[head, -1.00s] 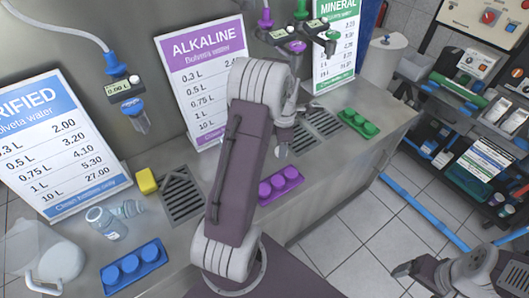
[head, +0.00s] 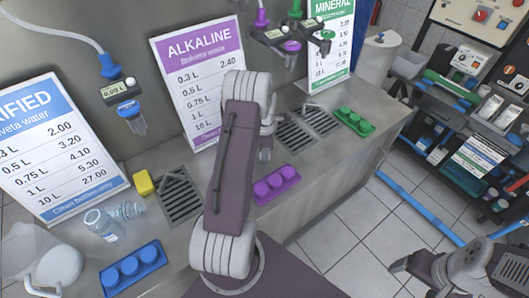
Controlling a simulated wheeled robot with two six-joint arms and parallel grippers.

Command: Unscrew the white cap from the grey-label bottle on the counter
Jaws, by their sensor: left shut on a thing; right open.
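My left arm rises through the middle of the head view and bends at the top. Its wrist end, with the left gripper (head: 265,154), shows only in part beside the arm, over the counter (head: 330,178). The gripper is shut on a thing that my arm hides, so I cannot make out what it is. Two clear bottles are on the counter at the left, one nearer (head: 103,224) and one just behind it (head: 130,209). I cannot tell their label colours or whether they wear white caps. My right gripper (head: 458,248) is open and empty at the bottom right, over the floor.
Cap trays in blue (head: 133,268), purple (head: 276,185) and green (head: 354,122) line the counter's front. A yellow sponge (head: 144,183) and a drain grate (head: 180,197) lie behind. Price signs stand along the back. A white jug (head: 55,266) is at the left; a shelf (head: 470,150) stands right.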

